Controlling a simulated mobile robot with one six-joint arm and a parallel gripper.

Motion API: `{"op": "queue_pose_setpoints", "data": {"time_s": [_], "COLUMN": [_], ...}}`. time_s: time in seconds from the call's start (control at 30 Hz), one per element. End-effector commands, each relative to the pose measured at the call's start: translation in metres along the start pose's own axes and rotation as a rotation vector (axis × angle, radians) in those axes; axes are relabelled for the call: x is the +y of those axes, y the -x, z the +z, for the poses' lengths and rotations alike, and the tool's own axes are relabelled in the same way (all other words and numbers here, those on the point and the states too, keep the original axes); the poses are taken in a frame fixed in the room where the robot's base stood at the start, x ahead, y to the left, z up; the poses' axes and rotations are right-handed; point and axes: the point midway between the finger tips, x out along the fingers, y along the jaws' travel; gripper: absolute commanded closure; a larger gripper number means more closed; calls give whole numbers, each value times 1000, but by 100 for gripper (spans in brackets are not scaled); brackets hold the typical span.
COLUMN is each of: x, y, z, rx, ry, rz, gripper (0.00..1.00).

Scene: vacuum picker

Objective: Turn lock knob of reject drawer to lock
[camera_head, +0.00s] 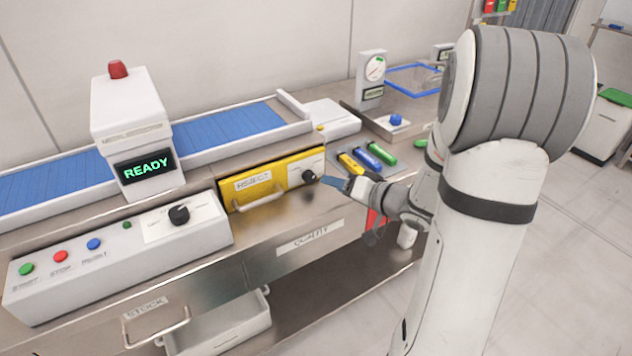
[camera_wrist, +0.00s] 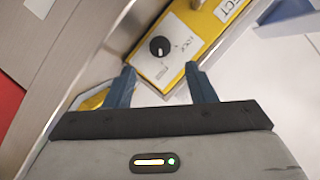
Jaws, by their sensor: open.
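The yellow reject drawer (camera_head: 275,189) is in the counter front, with a bar handle (camera_head: 260,203) and a label. On its right end is a white plate with a black lock knob (camera_head: 309,176). In the wrist view the knob (camera_wrist: 159,46) sits on the white plate (camera_wrist: 176,62), with small printing beside it that seems to read LOCK. My gripper (camera_wrist: 163,82) is open and empty, its two blue-grey fingers apart and pointing toward the knob. In the head view my gripper (camera_head: 335,181) is just right of the knob. The knob appears beyond the fingertips, not between them.
A control panel (camera_head: 115,255) with buttons and another black knob (camera_head: 179,214) is at left. A blue conveyor (camera_head: 230,130) runs behind. Yellow, blue and green tubes (camera_head: 367,156) lie on the counter near my gripper. An open stock drawer (camera_head: 215,325) is below.

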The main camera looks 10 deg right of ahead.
Motion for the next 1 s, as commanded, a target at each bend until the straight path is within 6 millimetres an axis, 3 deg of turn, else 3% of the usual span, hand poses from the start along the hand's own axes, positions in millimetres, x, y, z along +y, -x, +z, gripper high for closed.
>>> {"op": "queue_pose_setpoints", "data": {"time_s": [0.4, 0.8, 1.0], "x": [-1, -1, -1], "y": [-62, -70, -70], "z": [1, 0, 0], "rx": [-1, 0, 0], "ry": [3, 4, 4], "rz": [1, 2, 2], "gripper": [50, 51, 67]}}
